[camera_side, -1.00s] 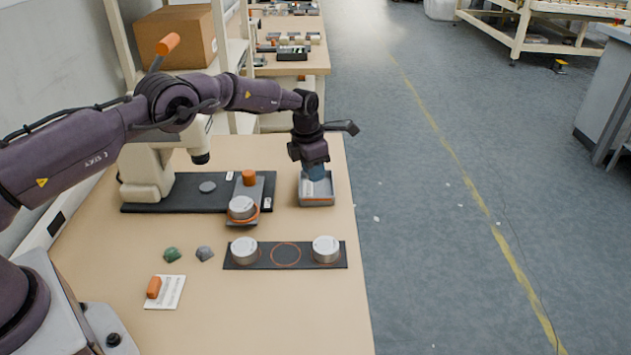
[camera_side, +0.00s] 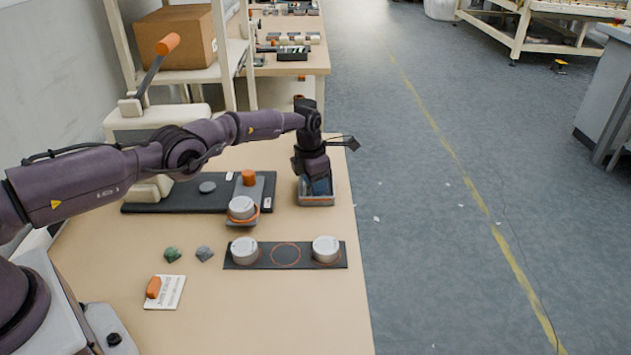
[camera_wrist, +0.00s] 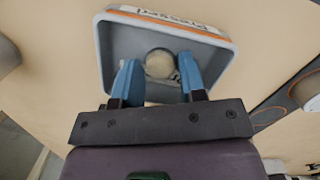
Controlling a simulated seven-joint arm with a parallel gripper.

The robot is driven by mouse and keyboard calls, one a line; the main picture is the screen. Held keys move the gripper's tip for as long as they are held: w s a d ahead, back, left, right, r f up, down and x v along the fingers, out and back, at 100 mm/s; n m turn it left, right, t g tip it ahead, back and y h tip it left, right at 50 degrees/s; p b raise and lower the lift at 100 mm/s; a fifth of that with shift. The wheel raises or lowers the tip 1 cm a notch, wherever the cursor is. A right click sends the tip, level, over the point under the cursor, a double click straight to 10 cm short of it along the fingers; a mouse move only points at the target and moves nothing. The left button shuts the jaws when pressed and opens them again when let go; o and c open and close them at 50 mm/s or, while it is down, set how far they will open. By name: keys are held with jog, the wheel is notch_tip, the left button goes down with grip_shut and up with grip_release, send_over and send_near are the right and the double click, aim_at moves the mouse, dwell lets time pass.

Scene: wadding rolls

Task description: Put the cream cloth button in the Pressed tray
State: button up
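The cream cloth button (camera_wrist: 160,64) lies in the grey, orange-rimmed Pressed tray (camera_wrist: 226,62), seen in the wrist view between and beyond my fingertips. My gripper (camera_wrist: 159,68) has two blue fingers spread apart, with a gap on each side of the button. In the side view my gripper (camera_side: 319,190) points down into the tray (camera_side: 317,201) at the table's right edge. The fingertips and the button are mostly hidden there.
A press with an orange-handled lever (camera_side: 167,44) stands left, partly behind my arm. A dark plate (camera_side: 286,255) holds two silver round dies (camera_side: 244,249) (camera_side: 326,248). Green and grey cloth pieces (camera_side: 172,254) (camera_side: 204,253) and a card (camera_side: 166,293) lie in front.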

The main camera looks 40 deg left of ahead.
jog(key=shift+o, duration=0.9)
jog(key=shift+r, duration=0.15)
jog(key=shift+r, duration=0.25)
notch_tip(320, 180, up, 11)
jog(key=s, duration=0.1)
jog(key=shift+s+a+r, duration=0.2)
